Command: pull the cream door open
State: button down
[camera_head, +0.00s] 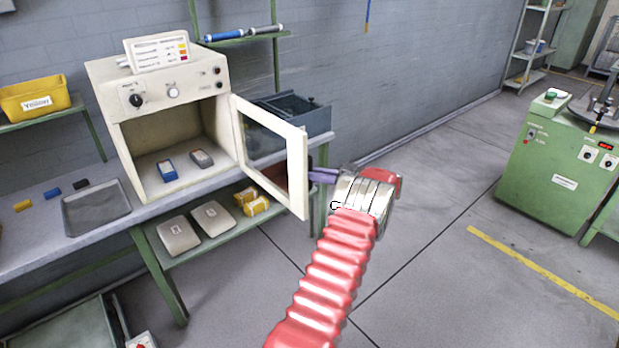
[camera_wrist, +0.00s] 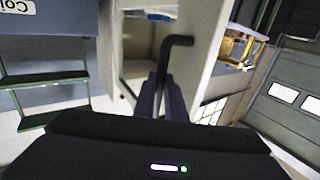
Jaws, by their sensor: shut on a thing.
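The cream door (camera_head: 301,165) has a dark window and stands swung well open from the right side of the cream cabinet (camera_head: 160,122). Inside the cabinet lie a blue item (camera_head: 166,171) and a grey item (camera_head: 201,158). My gripper (camera_head: 316,176) is at the outer side of the door, near its free edge, at the end of my red arm. In the wrist view my fingers (camera_wrist: 162,98) are shut on a dark bent handle (camera_wrist: 176,42) on the door (camera_wrist: 205,40). In the head view the handle is mostly hidden by my gripper.
The cabinet stands on a grey bench with an empty tray (camera_head: 96,210). A lower shelf holds pale blocks and yellow items (camera_head: 257,205). A blue-grey bin (camera_head: 293,112) stands behind the door. Open floor lies right, before a green machine (camera_head: 555,165).

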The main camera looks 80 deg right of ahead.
jog(key=shift+d+r, duration=0.1)
jog(key=shift+d, duration=0.1)
jog(key=c, duration=2.1)
grip_release()
jog(key=shift+s, duration=0.1)
jog(key=s, duration=0.4)
jog(key=s+a, duration=0.1)
jog(key=s, duration=0.4)
jog(key=s+a, duration=0.1)
jog(key=s, duration=0.3)
jog(key=shift+s+a, duration=0.2)
jog(key=shift+s, duration=0.1)
jog(key=shift+s, duration=0.1)
